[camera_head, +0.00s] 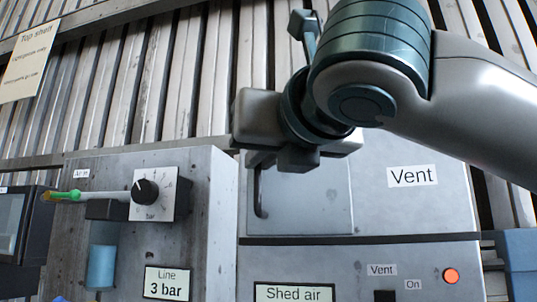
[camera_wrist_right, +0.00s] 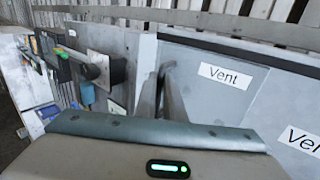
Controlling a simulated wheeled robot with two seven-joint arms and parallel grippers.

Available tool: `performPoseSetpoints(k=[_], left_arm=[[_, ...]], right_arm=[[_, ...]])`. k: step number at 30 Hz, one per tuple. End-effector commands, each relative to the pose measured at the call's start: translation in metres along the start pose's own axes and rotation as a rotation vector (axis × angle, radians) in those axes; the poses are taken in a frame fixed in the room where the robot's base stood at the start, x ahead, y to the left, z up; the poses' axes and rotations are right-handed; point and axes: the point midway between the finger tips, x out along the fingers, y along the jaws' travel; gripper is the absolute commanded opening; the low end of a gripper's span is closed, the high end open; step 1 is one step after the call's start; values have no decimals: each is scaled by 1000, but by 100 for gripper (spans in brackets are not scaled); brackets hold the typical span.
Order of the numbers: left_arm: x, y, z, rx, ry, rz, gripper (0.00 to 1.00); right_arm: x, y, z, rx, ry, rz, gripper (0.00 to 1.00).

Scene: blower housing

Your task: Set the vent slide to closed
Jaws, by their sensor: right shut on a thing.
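The vent slide (camera_head: 312,205) is a flat grey plate on the front of the metal housing, left of the large "Vent" label (camera_head: 412,176). Its dark upright handle (camera_head: 261,200) is near the plate's left edge. My right gripper (camera_head: 285,162) is at the handle's upper end and shut on it. The gripper and wrist cover the handle's top and the plate's upper edge. In the right wrist view the handle (camera_wrist_right: 163,85) shows beyond my wrist body, partly hidden. No open or closed marking is readable. My left gripper is out of view.
Left of the slide, a metal box carries a pressure knob (camera_head: 146,191) and a "Line 3 bar" label (camera_head: 167,284). Below the slide are a "Shed air" label (camera_head: 293,293), a black switch (camera_head: 385,296) and a lit orange lamp (camera_head: 451,276).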

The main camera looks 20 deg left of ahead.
Motion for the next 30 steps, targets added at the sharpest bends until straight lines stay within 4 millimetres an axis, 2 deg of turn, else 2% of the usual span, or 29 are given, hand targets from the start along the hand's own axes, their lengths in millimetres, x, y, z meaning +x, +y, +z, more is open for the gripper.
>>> performPoseSetpoints(k=[2, 3, 5, 14, 20, 26, 30], left_arm=[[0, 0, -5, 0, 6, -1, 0], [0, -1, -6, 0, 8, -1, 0], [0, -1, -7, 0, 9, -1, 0], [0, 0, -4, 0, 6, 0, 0], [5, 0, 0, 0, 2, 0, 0], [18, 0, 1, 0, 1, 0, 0], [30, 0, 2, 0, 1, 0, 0]], right_arm=[[0, 1, 1, -1, -3, 3, 0], [0, 1, 1, -1, -3, 3, 16], [0, 1, 1, -1, -3, 3, 27], [-1, 1, 1, -1, -2, 2, 27], [-9, 1, 0, -1, -3, 2, 27], [-33, 1, -2, -2, -4, 2, 27], [-58, 1, -3, -2, -6, 1, 27]])
